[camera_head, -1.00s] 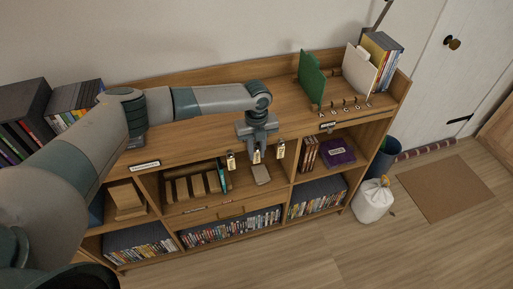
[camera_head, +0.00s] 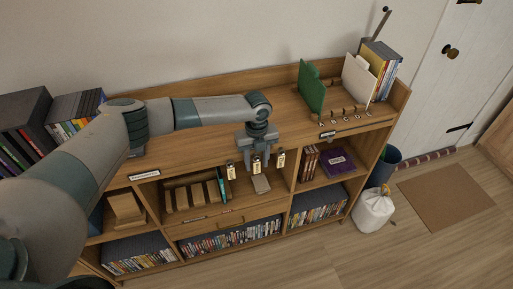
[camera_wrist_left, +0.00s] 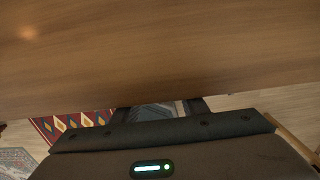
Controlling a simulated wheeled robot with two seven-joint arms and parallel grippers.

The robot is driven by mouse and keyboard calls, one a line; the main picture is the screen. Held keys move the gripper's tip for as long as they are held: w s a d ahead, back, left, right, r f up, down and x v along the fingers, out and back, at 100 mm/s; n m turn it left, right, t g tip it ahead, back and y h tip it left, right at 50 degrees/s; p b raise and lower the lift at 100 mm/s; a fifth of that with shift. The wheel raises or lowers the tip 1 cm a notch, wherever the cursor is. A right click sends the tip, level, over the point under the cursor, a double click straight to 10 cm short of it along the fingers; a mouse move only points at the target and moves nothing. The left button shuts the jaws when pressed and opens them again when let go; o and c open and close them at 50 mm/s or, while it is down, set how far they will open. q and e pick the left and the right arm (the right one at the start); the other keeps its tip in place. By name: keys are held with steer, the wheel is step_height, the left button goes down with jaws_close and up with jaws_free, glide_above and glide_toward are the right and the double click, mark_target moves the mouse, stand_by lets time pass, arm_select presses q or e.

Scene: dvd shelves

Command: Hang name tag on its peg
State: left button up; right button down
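Three small yellowish tags hang in a row at the front edge of the wooden shelf: a left tag (camera_head: 231,171), a middle tag (camera_head: 256,166) and a right tag (camera_head: 281,159). Their writing is too small to read. My left gripper (camera_head: 257,152) points down at this edge, just above the middle tag, with its fingers spread. The left wrist view also shows a gap between the fingers (camera_wrist_left: 160,110), with no tag visible there. Whether a finger touches the middle tag cannot be told. My right gripper is out of view.
A row of small marks or pegs (camera_head: 345,117) stands at the top's right front, beside a green folder (camera_head: 311,87) and a cream one (camera_head: 359,78). The middle of the top (camera_head: 190,135) is clear.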

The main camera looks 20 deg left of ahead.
arm_select(q)
steer(key=shift+r, duration=0.15)
step_height(320, 180, up, 17)
steer(key=b, duration=0.5)
stand_by(0.8)
